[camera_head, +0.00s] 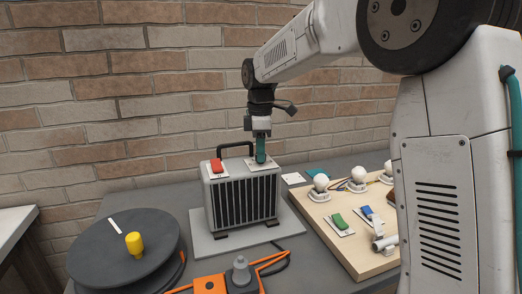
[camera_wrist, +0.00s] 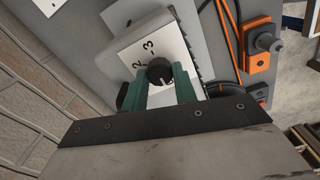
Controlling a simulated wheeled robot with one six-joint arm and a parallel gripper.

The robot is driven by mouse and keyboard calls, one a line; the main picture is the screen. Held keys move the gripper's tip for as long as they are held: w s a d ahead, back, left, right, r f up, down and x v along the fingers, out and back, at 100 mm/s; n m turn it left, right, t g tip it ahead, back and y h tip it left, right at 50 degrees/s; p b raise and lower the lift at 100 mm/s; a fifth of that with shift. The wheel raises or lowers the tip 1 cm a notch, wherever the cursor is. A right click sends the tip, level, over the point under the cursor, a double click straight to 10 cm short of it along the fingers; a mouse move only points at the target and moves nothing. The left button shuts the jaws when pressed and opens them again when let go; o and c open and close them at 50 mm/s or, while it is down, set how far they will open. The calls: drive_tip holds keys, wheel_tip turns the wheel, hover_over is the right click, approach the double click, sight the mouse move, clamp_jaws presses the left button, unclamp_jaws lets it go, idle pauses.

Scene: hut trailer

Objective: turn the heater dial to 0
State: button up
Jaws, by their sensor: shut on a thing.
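The heater (camera_head: 243,200) is a grey box with a dark grille and a black handle, standing on a grey slab by the brick wall. My gripper (camera_head: 261,158) points down at the right part of its top. In the wrist view, the green fingers of my gripper (camera_wrist: 160,88) are shut on the round black dial (camera_wrist: 160,70), one on each side. The dial sits on a white plate (camera_wrist: 137,52) on which a 2 and a 3 show. A small light mark shows on the dial. Its other numbers, including any 0, are hidden or unreadable.
A red switch (camera_head: 216,167) sits on the heater's left top. A dark reel with a yellow knob (camera_head: 134,244) stands front left, and an orange box (camera_head: 210,284) with a cable in front. A wooden board (camera_head: 338,246) with bulbs and switches lies right.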

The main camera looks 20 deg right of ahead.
drive_tip(key=o, duration=1)
wheel_tip(320, 180, up, 8)
drive_tip(key=shift+f, duration=0.1)
